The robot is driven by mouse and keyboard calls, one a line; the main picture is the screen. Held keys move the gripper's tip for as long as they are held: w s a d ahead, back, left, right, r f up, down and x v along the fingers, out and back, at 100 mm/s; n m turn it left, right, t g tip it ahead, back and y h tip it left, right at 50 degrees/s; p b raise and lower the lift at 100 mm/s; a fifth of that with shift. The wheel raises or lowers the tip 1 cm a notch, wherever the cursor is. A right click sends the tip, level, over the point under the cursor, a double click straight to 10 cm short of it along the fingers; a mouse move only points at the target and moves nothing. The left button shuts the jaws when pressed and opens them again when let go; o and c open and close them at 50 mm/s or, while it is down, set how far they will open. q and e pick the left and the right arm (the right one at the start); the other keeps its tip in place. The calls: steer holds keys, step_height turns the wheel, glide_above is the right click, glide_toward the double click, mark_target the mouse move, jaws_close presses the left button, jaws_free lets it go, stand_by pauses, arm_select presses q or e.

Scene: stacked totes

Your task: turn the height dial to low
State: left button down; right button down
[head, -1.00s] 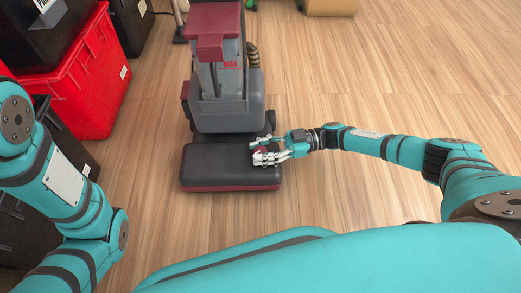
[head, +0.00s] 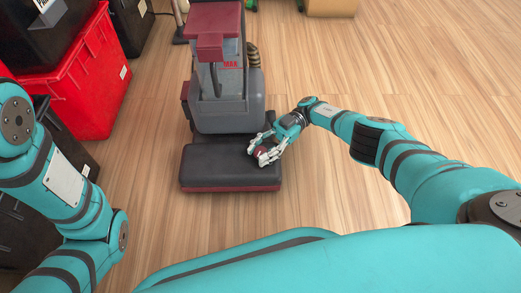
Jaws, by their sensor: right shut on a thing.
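A grey and dark red upright vacuum cleaner (head: 228,110) stands on the floor. Its flat dark head (head: 212,165), with a red lower edge, points towards me. The height dial (head: 260,150) is a small dark red knob on the right part of the head's top, mostly hidden by my fingers. My right gripper (head: 262,155) reaches in from the upper right and is shut on the dial. The dial's marks are too small to read. My left arm shows at the left edge, but its gripper is out of view.
A cardboard box (head: 330,7) is at the top edge.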

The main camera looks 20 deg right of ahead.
mark_target(261, 151)
steer(key=shift+n+g, duration=0.3)
steer(key=shift+g, duration=0.1)
stand_by(0.3)
steer(key=c, duration=0.9)
jaws_free()
steer(key=shift+r, duration=0.2)
steer(key=shift+r, duration=4.85)
